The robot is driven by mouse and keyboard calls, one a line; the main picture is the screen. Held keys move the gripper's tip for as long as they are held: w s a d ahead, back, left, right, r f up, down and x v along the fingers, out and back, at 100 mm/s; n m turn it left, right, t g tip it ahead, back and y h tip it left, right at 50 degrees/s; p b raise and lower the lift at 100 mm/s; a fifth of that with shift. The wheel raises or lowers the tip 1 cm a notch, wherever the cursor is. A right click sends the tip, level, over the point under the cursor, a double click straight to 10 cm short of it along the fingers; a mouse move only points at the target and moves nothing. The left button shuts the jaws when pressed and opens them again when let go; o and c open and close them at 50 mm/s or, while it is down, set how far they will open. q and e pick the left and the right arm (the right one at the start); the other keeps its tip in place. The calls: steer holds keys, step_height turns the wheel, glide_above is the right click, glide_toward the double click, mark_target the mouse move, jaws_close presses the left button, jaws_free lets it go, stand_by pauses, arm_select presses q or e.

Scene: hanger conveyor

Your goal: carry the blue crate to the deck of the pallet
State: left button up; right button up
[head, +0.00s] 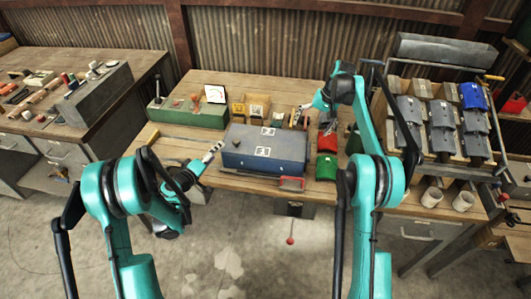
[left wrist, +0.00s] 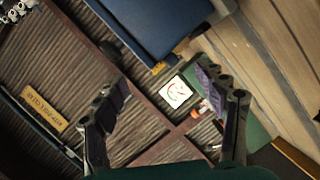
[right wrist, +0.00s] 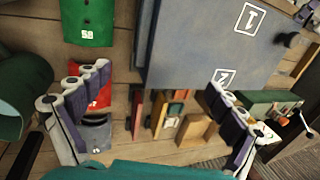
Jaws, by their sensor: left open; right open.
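The blue crate (head: 265,148) is a closed-looking box with white labels on its top. It sits on the wooden workbench near the front edge. In the left wrist view its blue side (left wrist: 150,22) shows at the top, and in the right wrist view its labelled top (right wrist: 205,45) shows. My left gripper (head: 212,153) is open, by the crate's left end. My right gripper (head: 316,118) is open, beyond the crate's right end and slightly above the bench. Neither gripper holds anything. I cannot make out the pallet.
Red and green bins (head: 326,168) stand right of the crate. A green control box (head: 187,111) with a dial and small yellow bins (head: 257,105) are behind it. A rack of grey parts (head: 440,125) and two cups (head: 463,201) are at right.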

mark_target(302, 141)
arm_select(q)
steer(key=x, duration=0.7)
arm_select(e)
steer(key=x, duration=0.7)
arm_select(q)
steer(key=shift+s, duration=0.1)
steer(key=c, duration=1.5)
arm_select(e)
steer(key=shift+r, duration=0.1)
steer(key=c, duration=1.5)
arm_select(q)
steer(key=shift+r, duration=0.1)
jaws_close()
arm_select(e)
steer(key=shift+s, duration=0.1)
steer(key=c, duration=0.6)
steer(key=shift+a, duration=0.1)
steer(key=shift+c, duration=0.3)
arm_select(q)
steer(key=shift+d, duration=0.1)
